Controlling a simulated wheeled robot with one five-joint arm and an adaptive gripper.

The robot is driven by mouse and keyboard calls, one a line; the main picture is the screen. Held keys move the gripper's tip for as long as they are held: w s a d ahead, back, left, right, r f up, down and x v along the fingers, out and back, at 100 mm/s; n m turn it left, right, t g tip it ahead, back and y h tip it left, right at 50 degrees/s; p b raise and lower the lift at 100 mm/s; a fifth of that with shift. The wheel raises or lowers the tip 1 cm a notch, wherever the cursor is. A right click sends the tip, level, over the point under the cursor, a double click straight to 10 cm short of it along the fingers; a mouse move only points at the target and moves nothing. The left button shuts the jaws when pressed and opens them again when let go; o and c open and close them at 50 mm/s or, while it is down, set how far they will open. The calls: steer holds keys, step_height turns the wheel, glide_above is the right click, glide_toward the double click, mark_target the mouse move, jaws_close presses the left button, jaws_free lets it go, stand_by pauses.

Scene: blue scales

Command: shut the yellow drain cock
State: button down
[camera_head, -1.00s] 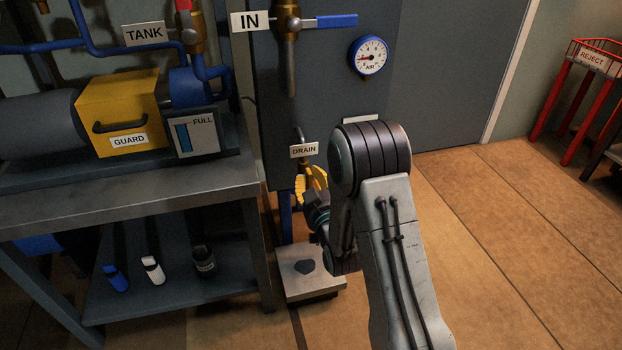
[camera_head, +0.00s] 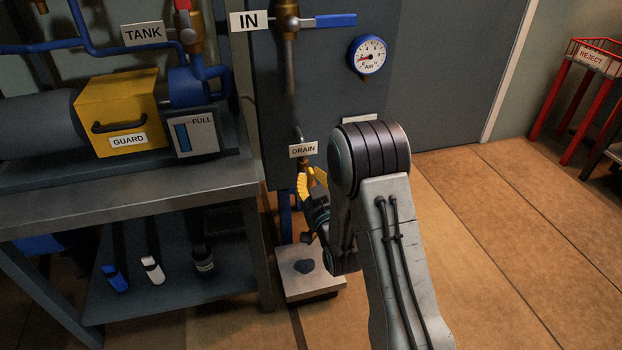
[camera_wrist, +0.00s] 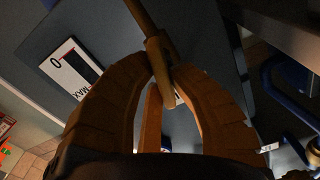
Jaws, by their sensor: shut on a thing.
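The drain cock (camera_head: 304,165) hangs below the DRAIN label on the dark cabinet front, mostly hidden in the head view by my gripper (camera_head: 313,182). In the wrist view, its yellow-brown pipe comes down from the top, and a narrow lever piece (camera_wrist: 169,100) reaches between the ribbed yellow fingers of my gripper (camera_wrist: 168,76). The fingertips close around this piece from both sides. The cock's exact angle is hard to read in the dim light.
A metal drip tray with a dark patch (camera_head: 315,285) stands on the floor below. The workbench (camera_head: 130,205) is close on the left. A white MAX gauge plate (camera_wrist: 75,70) shows beside the fingers in the wrist view. Open floor (camera_head: 500,240) lies to the right.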

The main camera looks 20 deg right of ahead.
mark_target(310, 170)
steer(key=shift+a, duration=0.1)
steer(key=c, duration=1.1)
jaws_free()
steer(key=shift+c, duration=0.2)
steer(key=shift+r, duration=0.15)
steer(key=shift+r, duration=4.85)
